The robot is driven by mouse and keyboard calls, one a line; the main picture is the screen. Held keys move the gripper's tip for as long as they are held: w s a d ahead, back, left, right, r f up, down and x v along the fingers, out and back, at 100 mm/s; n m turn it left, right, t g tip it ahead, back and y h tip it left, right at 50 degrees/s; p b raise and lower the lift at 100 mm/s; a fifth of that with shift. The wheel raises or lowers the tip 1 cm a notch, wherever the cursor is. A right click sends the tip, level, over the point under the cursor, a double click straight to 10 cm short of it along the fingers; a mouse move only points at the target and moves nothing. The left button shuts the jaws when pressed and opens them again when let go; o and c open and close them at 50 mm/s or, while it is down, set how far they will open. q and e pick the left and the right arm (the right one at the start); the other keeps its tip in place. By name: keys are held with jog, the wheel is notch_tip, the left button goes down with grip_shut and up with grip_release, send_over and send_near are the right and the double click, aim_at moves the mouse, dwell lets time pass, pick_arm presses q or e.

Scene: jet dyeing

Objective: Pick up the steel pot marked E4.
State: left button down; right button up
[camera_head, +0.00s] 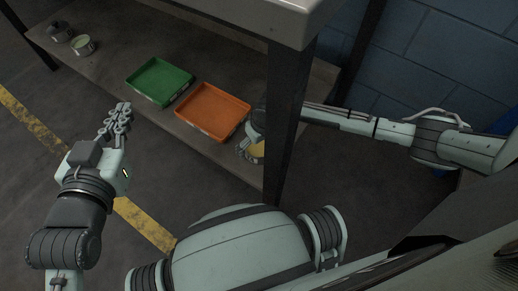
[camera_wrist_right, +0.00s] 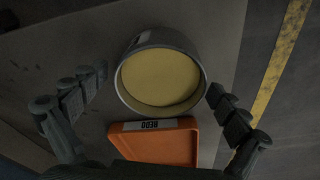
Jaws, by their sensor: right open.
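A steel pot with yellow contents (camera_wrist_right: 162,78) stands in the right wrist view between the spread fingers of my right gripper (camera_wrist_right: 157,82). The gap to the finger on each side is visible. A small label on its outer wall is too dim and oblique to read, so I cannot tell whether it says E4. In the head view this pot (camera_head: 257,151) is partly hidden by my right gripper (camera_head: 243,145) and the table leg. My left gripper (camera_head: 119,112) is over the floor in front of the shelf, away from the pots; its finger opening is unclear.
An orange tray (camera_head: 212,111), labelled REDO, lies beside the pot on the low shelf, with a green tray (camera_head: 160,81) further left. A grey pot (camera_head: 59,31) and a pot with pale green contents (camera_head: 83,46) stand far left. A dark table leg (camera_head: 286,125) rises beside my right gripper.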

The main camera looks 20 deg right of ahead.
jog(key=shift+c, duration=0.5)
jog(key=shift+r, duration=0.1)
jog(key=c, duration=1.6)
jog(key=shift+r, duration=0.1)
